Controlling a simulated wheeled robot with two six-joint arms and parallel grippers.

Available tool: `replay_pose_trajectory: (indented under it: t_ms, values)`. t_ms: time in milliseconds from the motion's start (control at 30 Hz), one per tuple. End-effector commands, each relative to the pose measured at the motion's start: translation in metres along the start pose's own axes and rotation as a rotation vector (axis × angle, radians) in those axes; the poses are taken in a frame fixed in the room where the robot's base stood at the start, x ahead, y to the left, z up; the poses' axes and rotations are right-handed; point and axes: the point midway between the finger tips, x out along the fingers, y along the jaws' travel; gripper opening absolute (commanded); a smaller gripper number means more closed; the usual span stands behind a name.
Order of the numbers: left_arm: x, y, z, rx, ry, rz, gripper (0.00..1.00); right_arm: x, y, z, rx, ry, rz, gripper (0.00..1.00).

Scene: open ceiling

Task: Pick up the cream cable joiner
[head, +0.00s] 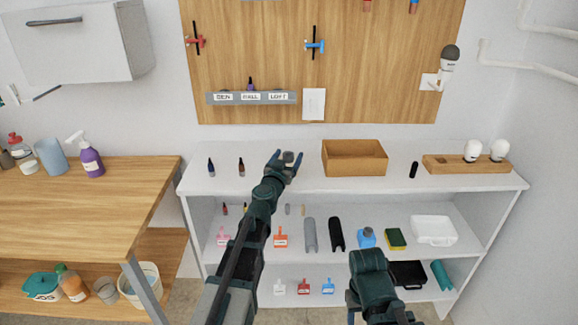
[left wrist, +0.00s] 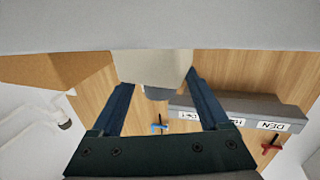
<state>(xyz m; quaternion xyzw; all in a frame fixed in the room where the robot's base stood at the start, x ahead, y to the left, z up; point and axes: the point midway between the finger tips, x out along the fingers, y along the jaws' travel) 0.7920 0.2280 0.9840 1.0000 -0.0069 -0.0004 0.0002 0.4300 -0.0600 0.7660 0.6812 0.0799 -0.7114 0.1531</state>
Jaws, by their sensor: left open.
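My left gripper (head: 285,163) is over the top shelf of the white unit, with its fingers open. A small pale object, apparently the cream cable joiner (head: 289,157), shows between the fingertips. In the left wrist view, the cream joiner (left wrist: 152,66) is a broad cream block with a darker grey end, between the two fingers of the left gripper (left wrist: 155,88). I cannot tell whether the fingers touch it. My right arm shows at the lower right of the head view, and its fingers cannot be made out.
A wooden box (head: 354,171) stands on the top shelf right of the left gripper. Two small dark bottles (head: 241,167) stand left of it. A labelled rail (head: 250,98) and a white paper (head: 314,104) are on the board behind. The lower shelves hold several small items.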

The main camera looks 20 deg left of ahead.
Motion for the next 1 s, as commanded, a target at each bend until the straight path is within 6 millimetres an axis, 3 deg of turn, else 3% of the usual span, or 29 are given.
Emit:
replay_pose_trajectory:
  t_ms: [233, 667, 1000]
  values:
    - [0.0022, 0.0000, 0.0000, 0.000, 0.000, -0.001, 0.77, 0.0000, 0.0000, 0.0000, 0.000, 0.000, 0.000, 0.53]
    - [0.0020, -0.0002, 0.0000, 0.000, 0.000, -0.001, 0.00, 0.0000, 0.0000, 0.0000, 0.000, 0.000, 0.000, 0.53]
    - [0.0020, -0.0003, -0.0006, 0.000, 0.000, -0.001, 0.00, -0.0006, 0.0000, 0.0001, 0.000, 0.000, 0.000, 0.53]
